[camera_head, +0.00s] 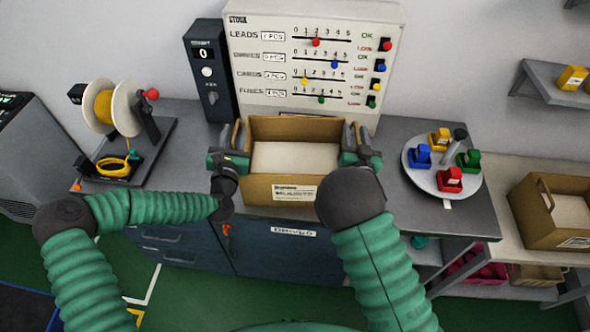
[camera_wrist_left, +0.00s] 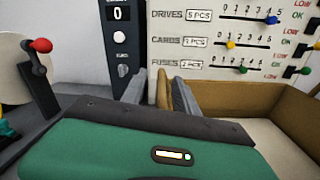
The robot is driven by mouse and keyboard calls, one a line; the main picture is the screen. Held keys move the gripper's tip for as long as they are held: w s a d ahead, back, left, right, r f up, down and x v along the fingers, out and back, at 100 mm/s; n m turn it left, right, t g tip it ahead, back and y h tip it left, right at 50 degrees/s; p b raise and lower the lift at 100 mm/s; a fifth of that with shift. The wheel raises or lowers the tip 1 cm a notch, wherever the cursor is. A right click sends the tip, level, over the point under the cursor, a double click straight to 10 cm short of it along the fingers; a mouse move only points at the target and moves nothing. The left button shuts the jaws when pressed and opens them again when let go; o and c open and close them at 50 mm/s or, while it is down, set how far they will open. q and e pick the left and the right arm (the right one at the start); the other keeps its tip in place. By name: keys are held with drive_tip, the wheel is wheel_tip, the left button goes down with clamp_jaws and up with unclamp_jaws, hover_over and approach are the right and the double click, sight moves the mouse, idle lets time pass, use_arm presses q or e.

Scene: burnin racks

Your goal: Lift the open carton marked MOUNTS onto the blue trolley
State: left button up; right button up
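An open tan carton (camera_head: 258,187) sits on the grey bench in the head view, with a white label on its front too small to read. Its inside looks pale and its left part also shows in the left wrist view (camera_wrist_left: 240,97). My left gripper (camera_head: 238,137) is at its left wall, with fingers on either side of the wall top. My right gripper (camera_head: 355,140) is at its right wall in the same way. I cannot tell whether either is closed on cardboard. A dark blue surface (camera_head: 22,308) at the lower left edge may be the trolley; most of it is cut off.
A panel with sliders (camera_head: 315,50) stands right behind the carton. A spool stand (camera_head: 115,108) is to the left, and a round tray (camera_head: 422,178) with coloured blocks to the right. Another open carton (camera_head: 540,225) stands on a side bench. Green floor (camera_head: 190,300) lies in front.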

use_arm(q)
drive_tip(key=shift+d, duration=0.15)
clamp_jaws()
use_arm(e)
drive_tip(key=shift+d, duration=0.2)
clamp_jaws()
drive_tip(key=shift+f, duration=0.1)
